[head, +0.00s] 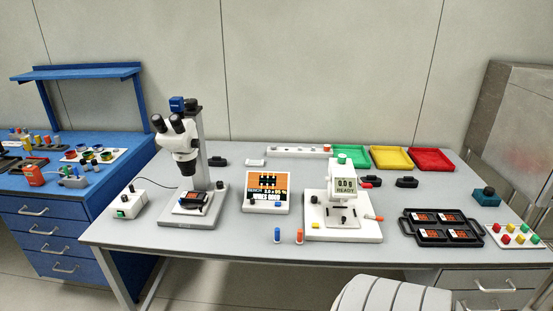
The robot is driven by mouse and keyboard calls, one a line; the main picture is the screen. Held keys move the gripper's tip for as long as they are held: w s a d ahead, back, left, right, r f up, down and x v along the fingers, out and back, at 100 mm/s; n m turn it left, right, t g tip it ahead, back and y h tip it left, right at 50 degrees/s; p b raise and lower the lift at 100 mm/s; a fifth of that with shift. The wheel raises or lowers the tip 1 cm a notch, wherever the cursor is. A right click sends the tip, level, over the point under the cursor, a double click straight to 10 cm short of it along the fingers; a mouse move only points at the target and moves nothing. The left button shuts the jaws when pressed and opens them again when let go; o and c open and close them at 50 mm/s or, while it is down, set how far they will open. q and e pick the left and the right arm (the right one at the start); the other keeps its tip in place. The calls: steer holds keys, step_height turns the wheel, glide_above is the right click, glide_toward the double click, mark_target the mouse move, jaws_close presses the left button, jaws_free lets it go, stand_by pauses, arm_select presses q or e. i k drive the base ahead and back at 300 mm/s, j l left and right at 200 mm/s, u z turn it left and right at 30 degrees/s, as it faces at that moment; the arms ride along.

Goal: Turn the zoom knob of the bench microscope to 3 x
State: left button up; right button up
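The bench microscope (182,143) stands at the left part of the grey table, with a white head, black eyepieces and a grey column. A blue part with a dark face (177,103) sits at the top beside the column. A small black knob (220,185) shows low on the column's right. I cannot tell which part is the zoom knob, nor read its setting. A dark part (193,199) lies on the microscope's base (175,217). A monitor (268,187) right of it shows an orange picture and small text, hard to read. Neither of my grippers is in view.
A black tray (414,238) is at the right, with green, yellow and red bins (432,160) behind. A small white box (127,205) is left of the microscope. A ribbed white seat (385,295) stands at the front edge.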

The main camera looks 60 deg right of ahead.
mark_target(195, 143)
steer(key=z, duration=1.35)
steer(key=i+l, duration=0.1)
steer(key=l, duration=0.55)
steer(key=i+l, duration=0.1)
steer(key=l, duration=0.5)
